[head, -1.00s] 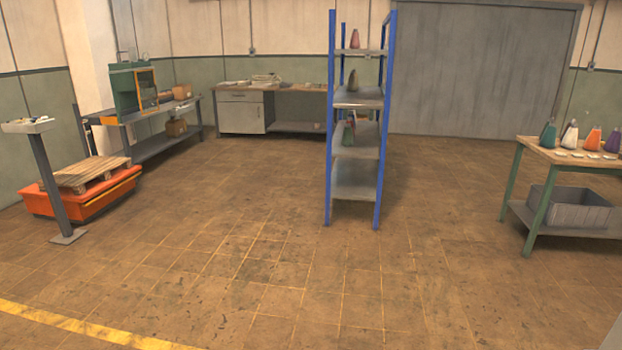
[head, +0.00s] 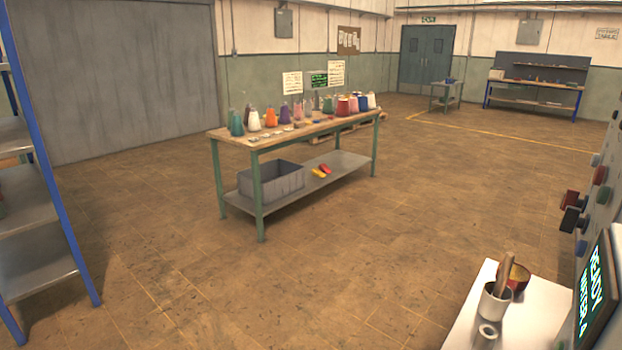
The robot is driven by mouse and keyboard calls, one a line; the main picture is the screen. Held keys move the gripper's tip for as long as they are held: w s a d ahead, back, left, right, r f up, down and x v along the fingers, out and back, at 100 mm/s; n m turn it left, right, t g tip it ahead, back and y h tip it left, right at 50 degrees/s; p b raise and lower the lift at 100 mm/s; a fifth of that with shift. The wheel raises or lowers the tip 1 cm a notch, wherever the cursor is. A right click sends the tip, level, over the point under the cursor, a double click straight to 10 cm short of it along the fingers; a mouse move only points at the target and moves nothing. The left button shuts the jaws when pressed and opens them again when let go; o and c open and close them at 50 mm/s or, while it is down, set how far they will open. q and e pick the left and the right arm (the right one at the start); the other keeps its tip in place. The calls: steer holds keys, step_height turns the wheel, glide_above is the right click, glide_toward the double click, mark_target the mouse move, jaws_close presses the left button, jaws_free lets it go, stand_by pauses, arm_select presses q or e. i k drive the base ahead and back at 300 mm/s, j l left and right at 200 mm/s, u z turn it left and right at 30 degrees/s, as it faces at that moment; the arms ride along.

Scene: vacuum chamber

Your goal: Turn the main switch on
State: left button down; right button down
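A grey control panel (head: 602,205) stands at the right edge of the head view, seen at a steep angle. It carries several knobs and buttons, among them a red one (head: 600,175), a dark red block (head: 569,201) and a black one (head: 573,221). I cannot tell which of these, if any, is the main switch. Neither of my grippers is in view.
A blue-framed shelf (head: 62,190) is at left. Open floor lies between.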

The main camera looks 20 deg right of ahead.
mark_target(571, 198)
steer(key=i+z, duration=0.15)
steer(key=z, duration=0.3)
steer(key=i+z, duration=0.15)
steer(key=z, duration=0.25)
steer(key=i+z, duration=0.2)
steer(key=z, duration=0.25)
steer(key=i+j+z, duration=0.1)
steer(key=z, duration=0.3)
steer(key=i+j+z, duration=0.1)
steer(key=z, duration=0.35)
steer(key=j, duration=0.1)
